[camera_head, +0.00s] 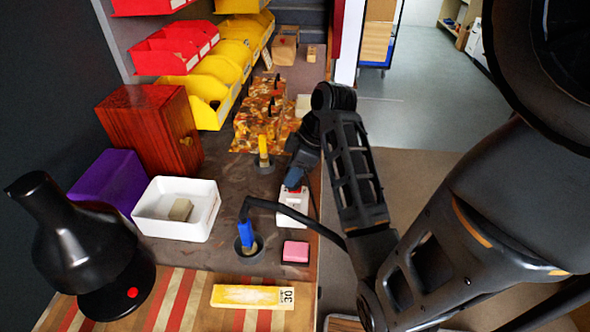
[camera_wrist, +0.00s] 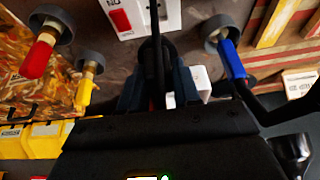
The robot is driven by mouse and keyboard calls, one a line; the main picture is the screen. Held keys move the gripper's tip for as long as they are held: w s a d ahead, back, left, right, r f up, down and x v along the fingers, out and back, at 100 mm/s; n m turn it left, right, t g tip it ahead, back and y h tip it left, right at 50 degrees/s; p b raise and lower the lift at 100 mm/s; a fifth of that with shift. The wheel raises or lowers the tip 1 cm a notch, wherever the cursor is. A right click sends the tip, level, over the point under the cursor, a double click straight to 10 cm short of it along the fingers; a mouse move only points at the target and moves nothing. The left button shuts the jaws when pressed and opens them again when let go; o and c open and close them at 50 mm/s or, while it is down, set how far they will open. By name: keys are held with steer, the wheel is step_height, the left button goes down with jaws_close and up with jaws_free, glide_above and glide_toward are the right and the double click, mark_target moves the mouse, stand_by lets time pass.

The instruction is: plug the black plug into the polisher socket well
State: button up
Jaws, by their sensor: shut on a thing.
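My gripper (camera_wrist: 158,88) points down over the bench, its blue-grey fingers shut on the black plug (camera_wrist: 155,72), whose dark body is partly hidden between them. A dark round shape shows behind the plug in the wrist view; I cannot tell whether it is a well or part of the plug. In the head view my gripper (camera_head: 295,178) is above the white switch box and hides the plug. Grey wells hold a blue plug (camera_head: 246,234), a yellow plug (camera_head: 263,146) and a red plug (camera_wrist: 38,57). No readable label shows me which well is the polisher's.
The white switch box (camera_head: 291,212) with a red switch lies near the bench's right edge. A pink block (camera_head: 295,252), white tray (camera_head: 157,227), wooden cabinet (camera_head: 150,125) and black lamp-like object (camera_head: 85,245) stand around. A black cable (camera_head: 290,212) runs from the blue plug.

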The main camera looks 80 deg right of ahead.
mark_target(301, 181)
steer(key=shift+f+b, duration=1.4)
steer(key=shift+f, duration=1.55)
steer(key=shift+r+p, duration=0.1)
steer(key=shift+p, duration=1.2)
steer(key=shift+f+b, duration=0.7)
steer(key=shift+f, duration=0.7)
steer(key=o, duration=1.1)
steer(key=shift+c, duration=0.2)
steer(key=shift+v, duration=3.95)
